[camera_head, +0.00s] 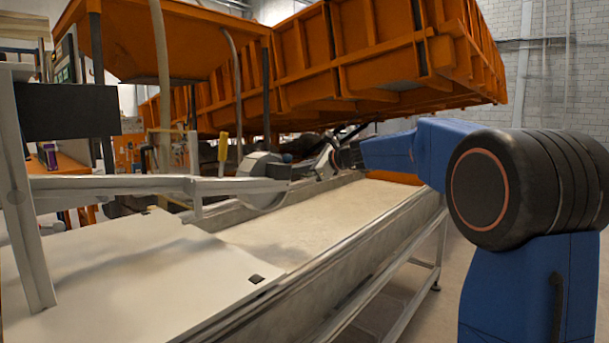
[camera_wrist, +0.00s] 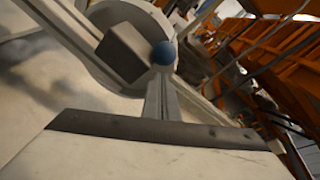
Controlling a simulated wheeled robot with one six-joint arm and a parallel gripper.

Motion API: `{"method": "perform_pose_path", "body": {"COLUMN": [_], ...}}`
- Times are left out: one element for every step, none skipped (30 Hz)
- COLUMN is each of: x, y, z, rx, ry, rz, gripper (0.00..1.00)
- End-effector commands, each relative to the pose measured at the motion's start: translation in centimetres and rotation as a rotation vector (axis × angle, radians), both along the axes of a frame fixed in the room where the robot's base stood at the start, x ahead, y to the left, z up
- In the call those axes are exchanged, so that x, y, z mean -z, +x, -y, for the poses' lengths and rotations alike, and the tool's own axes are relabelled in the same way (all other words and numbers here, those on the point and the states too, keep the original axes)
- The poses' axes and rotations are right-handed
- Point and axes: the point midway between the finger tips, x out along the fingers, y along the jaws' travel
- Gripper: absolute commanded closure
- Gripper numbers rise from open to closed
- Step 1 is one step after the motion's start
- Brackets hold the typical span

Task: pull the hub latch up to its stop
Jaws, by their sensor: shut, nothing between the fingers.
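The hub (camera_head: 263,182) is a pale grey disc at the inner end of the grey arm over the sandbed. A dark block on its face and a small blue knob (camera_head: 287,158) at its upper right appear to be the latch. In the wrist view the blue ball knob (camera_wrist: 164,54) stands in front of the hub disc (camera_wrist: 101,14). My gripper (camera_head: 320,165) is just right of the knob in the head view. Its shut, empty grey fingers (camera_wrist: 160,75) point at the knob in the wrist view. I cannot tell whether they touch it.
The long sandbed (camera_head: 310,215) with metal rails lies below the hub. A pale flat panel (camera_head: 130,275) covers its near end. A large orange bin (camera_head: 380,60) overhangs behind. Grey bars (camera_head: 120,185) reach in from the left. Open floor lies at the right.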

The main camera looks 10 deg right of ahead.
Motion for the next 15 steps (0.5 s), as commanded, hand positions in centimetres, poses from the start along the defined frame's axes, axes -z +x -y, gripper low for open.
{"method": "perform_pose_path", "body": {"x": [-0.3, -0.5, -0.7, -0.8, -1.0, -1.1, -1.2, -1.2, -1.3, -1.3, -1.3, -1.3, -1.3, -1.3, -1.3], "y": [-0.1, -0.2, -0.3, -0.4, -0.4, -0.5, -0.5, -0.5, -0.5, -0.5, -0.5, -0.5, -0.5, -0.5, -0.5], "z": [-0.2, -0.2, -0.3, -0.4, -0.4, -0.4, -0.5, -0.5, -0.5, -0.5, -0.5, -0.5, -0.5, -0.5, -0.5], "rx": [-0.001, -0.001, 0.0, 0.0, 0.0, 0.0, 0.0, 0.0, 0.0, 0.0, 0.0, 0.0, 0.0, 0.0, 0.0], "ry": [0.0, 0.0, -0.001, -0.001, 0.0, 0.0, 0.0, 0.0, 0.0, 0.0, 0.0, 0.0, 0.0, 0.0, 0.0], "rz": [-0.002, -0.002, -0.003, -0.003, -0.003, -0.003, -0.003, -0.003, -0.003, -0.003, -0.003, -0.003, -0.003, -0.003, -0.003], "gripper": [1.0, 1.0, 1.0, 1.0, 1.0, 1.0, 1.0, 1.0, 1.0, 1.0, 1.0, 1.0, 1.0, 1.0, 1.0]}}
